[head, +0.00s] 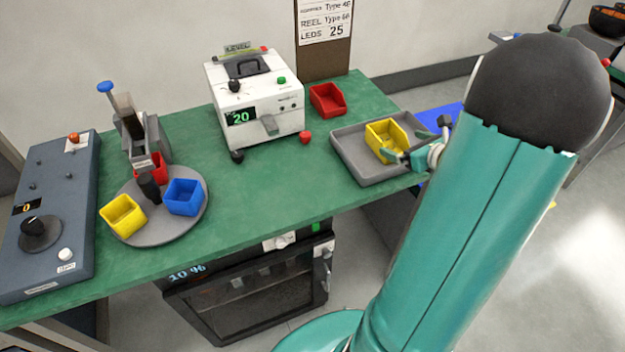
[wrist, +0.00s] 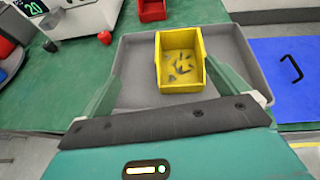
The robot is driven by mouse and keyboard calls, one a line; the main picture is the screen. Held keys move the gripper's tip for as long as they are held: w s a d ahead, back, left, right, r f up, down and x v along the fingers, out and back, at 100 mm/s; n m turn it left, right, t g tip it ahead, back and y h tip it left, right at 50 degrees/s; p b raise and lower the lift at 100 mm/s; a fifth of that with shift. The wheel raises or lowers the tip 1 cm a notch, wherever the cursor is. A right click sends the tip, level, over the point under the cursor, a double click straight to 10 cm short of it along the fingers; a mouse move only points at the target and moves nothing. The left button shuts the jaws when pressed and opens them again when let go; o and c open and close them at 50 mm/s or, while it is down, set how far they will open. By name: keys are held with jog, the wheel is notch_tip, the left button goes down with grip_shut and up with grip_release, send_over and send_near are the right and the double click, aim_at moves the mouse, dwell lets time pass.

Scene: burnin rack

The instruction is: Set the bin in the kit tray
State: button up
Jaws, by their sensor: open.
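A yellow bin (head: 386,139) stands upright inside the grey kit tray (head: 352,166), at the right end of the green table. In the wrist view the bin (wrist: 181,43) holds several small dark parts, and the bare tray floor (wrist: 137,70) shows around it. My gripper (head: 418,140) is open at the bin's near side. In the wrist view the gripper (wrist: 175,92) has one finger left and one right of the bin, with visible gaps, so it does not hold it. The bin's underside is hidden.
A red bin (head: 327,99) stands left of the tray, beside a white tester (head: 258,100). A round turntable (head: 153,235) carries yellow, blue and red bins. A blue-grey control panel (head: 45,215) lies far left. A blue surface (wrist: 285,80) lies right of the tray.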

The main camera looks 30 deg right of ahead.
jog(key=w+a+r+n+g+y, duration=0.1)
jog(key=a+r+n+g+y, duration=0.25)
jog(key=a+n, duration=0.8)
jog(key=a+r+n+g+y, duration=0.2)
jog(key=a+r+n+g, duration=0.3)
jog(key=a, duration=1.1)
jog(key=s+a+r+n+h, duration=0.4)
jog(key=s+a+n, duration=0.6)
jog(key=n, duration=0.9)
jog(key=shift+s+r+t+h, duration=0.4)
jog(key=shift+s+t+h, duration=0.05)
jog(key=shift+s+h, duration=0.1)
jog(key=shift+a, duration=0.1)
